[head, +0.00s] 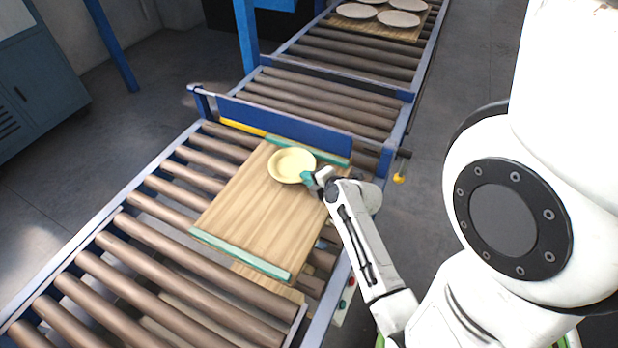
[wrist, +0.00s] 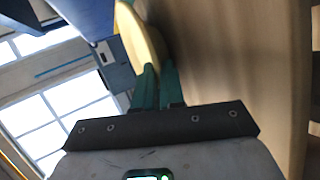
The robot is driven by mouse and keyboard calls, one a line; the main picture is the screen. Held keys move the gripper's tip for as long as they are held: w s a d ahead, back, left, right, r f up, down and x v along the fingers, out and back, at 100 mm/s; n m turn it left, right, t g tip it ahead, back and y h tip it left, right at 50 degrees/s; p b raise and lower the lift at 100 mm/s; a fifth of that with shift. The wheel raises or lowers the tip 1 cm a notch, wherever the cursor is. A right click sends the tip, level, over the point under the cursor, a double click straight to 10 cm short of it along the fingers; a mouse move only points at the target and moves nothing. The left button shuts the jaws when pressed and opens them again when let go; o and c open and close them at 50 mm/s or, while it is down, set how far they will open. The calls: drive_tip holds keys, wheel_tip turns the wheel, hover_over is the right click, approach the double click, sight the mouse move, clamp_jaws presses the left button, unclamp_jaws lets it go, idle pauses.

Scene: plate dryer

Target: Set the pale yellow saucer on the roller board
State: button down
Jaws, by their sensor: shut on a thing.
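The pale yellow saucer (head: 291,166) is at the far end of the wooden roller board (head: 250,215), over its surface in the head view. My gripper (head: 311,179) is shut on the saucer's right rim. In the wrist view the saucer (wrist: 136,40) shows nearly edge-on between the green fingertips (wrist: 157,85), beside the board's wooden face (wrist: 230,70). I cannot tell whether the saucer touches the board or is held just above it. The board lies on the rollers and has a green strip at each end.
A blue barrier (head: 285,122) stands just beyond the board across the conveyor. Bare rollers (head: 140,260) lie to the left and front. Farther along, another board (head: 385,28) carries several pale plates. A blue post (head: 246,35) rises by the conveyor's left side.

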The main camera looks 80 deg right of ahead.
drive_tip(key=shift+f, duration=0.15)
drive_tip(key=c, duration=1.2)
unclamp_jaws()
drive_tip(key=shift+r, duration=0.2)
drive_tip(key=b+v, duration=0.2)
drive_tip(key=v, duration=0.8)
drive_tip(key=shift+s+a+r, duration=0.1)
drive_tip(key=shift+s+a, duration=0.2)
drive_tip(key=shift+s+a+r, duration=0.25)
drive_tip(key=shift+s+r, duration=0.15)
drive_tip(key=shift+s, duration=0.05)
